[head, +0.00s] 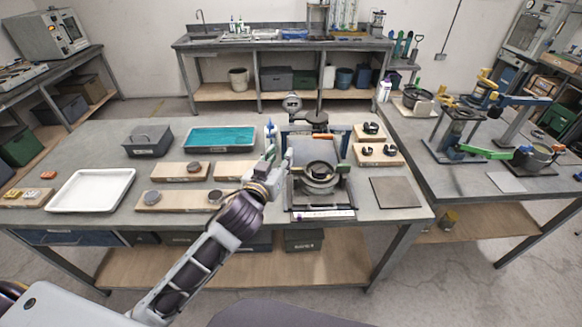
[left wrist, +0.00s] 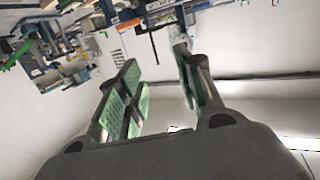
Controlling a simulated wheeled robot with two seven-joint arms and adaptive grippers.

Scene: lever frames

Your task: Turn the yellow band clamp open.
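Yellow handle parts show on the right-hand table: one (head: 447,100) by a dark-topped press frame and a larger one (head: 487,76) farther back. I cannot tell which, if either, is the yellow band clamp. My left gripper (head: 269,155) is over the middle table, beside the left edge of a frame holding a round dark vessel (head: 319,174). In the left wrist view my left gripper (left wrist: 160,88) shows green-padded fingers spread apart with nothing between them. I cannot tell whether it touches the frame. My right gripper is out of view.
The middle table holds a white tray (head: 92,190), a teal-lined tray (head: 221,139), a grey box (head: 148,140) and wooden boards with dark parts (head: 180,171). A flat dark plate (head: 396,192) lies at its right. A pot (head: 535,156) and green handle (head: 487,151) stand on the right-hand table.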

